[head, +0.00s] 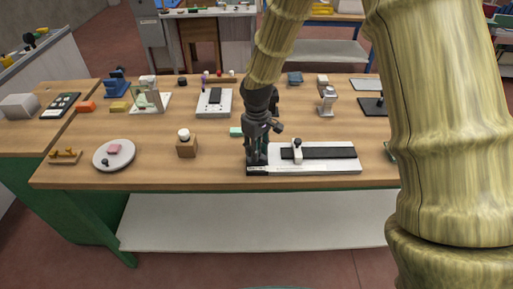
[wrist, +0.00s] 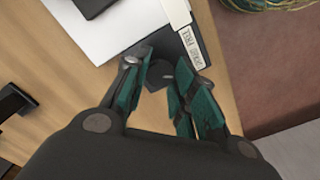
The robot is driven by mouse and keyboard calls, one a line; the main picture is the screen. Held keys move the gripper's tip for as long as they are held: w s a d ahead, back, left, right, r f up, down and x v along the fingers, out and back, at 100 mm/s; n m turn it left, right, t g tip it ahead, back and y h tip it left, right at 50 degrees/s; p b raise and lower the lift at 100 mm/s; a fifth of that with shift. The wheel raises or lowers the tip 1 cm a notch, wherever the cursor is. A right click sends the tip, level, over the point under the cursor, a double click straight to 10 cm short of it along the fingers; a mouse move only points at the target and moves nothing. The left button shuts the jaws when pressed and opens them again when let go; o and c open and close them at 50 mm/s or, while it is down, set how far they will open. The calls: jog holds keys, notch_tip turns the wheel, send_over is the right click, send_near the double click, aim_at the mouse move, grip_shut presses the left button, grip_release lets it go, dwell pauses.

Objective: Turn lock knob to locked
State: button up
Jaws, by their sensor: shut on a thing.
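The glass edger's white base (head: 305,167) lies near the front edge of the table, with a dark strip (head: 325,153) along it and a small white upright part (head: 297,150). My gripper (head: 257,161) points down over its left end, at a dark block (head: 257,171). In the wrist view, the green-padded fingers of my gripper (wrist: 162,76) are closed around a small dark knob (wrist: 166,76). The fingers hide much of the knob, and its turned position is unclear. A white label (wrist: 192,47) with printed letters, seemingly ending in "FREE", is beside it.
A wooden block with a white knob (head: 186,147) and a round plate (head: 114,155) stand to the left. A small teal block (head: 236,132) lies behind my gripper. Several other fixtures stand further back. The table front edge is close.

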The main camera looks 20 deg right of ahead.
dwell(0.3)
jog(key=o, duration=1)
jog(key=shift+o, duration=0.2)
jog(key=shift+r, duration=0.15)
notch_tip(320, 180, up, 12)
jog(key=shift+d+f, duration=0.1)
jog(key=shift+f, duration=0.1)
